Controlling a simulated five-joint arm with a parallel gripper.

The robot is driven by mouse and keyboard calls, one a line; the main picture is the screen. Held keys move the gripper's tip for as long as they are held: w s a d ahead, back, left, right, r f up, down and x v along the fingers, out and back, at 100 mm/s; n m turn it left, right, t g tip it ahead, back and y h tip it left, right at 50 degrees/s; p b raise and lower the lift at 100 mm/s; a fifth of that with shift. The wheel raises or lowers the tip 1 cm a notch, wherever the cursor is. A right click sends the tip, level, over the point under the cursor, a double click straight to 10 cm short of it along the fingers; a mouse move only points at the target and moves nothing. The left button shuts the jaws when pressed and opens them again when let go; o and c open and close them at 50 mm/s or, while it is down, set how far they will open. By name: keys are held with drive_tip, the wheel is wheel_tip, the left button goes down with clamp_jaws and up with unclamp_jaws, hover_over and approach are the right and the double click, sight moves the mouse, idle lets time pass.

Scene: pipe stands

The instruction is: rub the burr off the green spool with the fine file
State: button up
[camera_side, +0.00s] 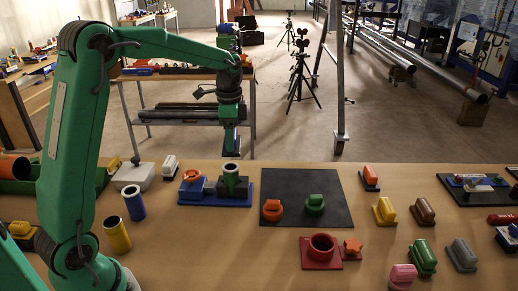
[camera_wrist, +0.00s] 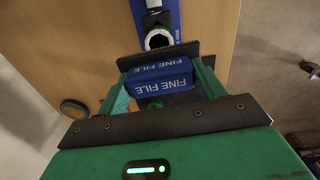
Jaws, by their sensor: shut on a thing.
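The green spool (camera_side: 231,185) stands upright in a blue stand (camera_side: 215,201), its open round top facing up. My gripper (camera_side: 230,128) is shut on the fine file (camera_side: 230,139), a blue block with a dark plate underneath. I cannot make out the burr.
An orange part (camera_side: 191,175) sits at the stand's left end. A black mat (camera_side: 338,187) lies to the right with orange and green parts. A blue tube (camera_side: 134,203) and a yellow tube (camera_side: 115,235) stand left. Bare table lies in front of the stand.

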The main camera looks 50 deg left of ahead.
sight(230, 156)
drive_tip(key=shift+s+a+r, duration=0.15)
drive_tip(key=shift+s+a, duration=0.15)
drive_tip(key=shift+f, duration=0.2)
wheel_tip(230, 156, down, 6)
idle(1.0)
drive_tip(key=shift+f, duration=0.35)
idle(0.7)
drive_tip(key=shift+d, duration=0.1)
drive_tip(key=shift+s+d+r, duration=0.1)
drive_tip(key=shift+s+d, duration=0.25)
drive_tip(key=shift+d, duration=0.05)
drive_tip(key=shift+w+a, duration=0.1)
drive_tip(key=shift+w+a, duration=0.7)
drive_tip(key=shift+a, duration=0.1)
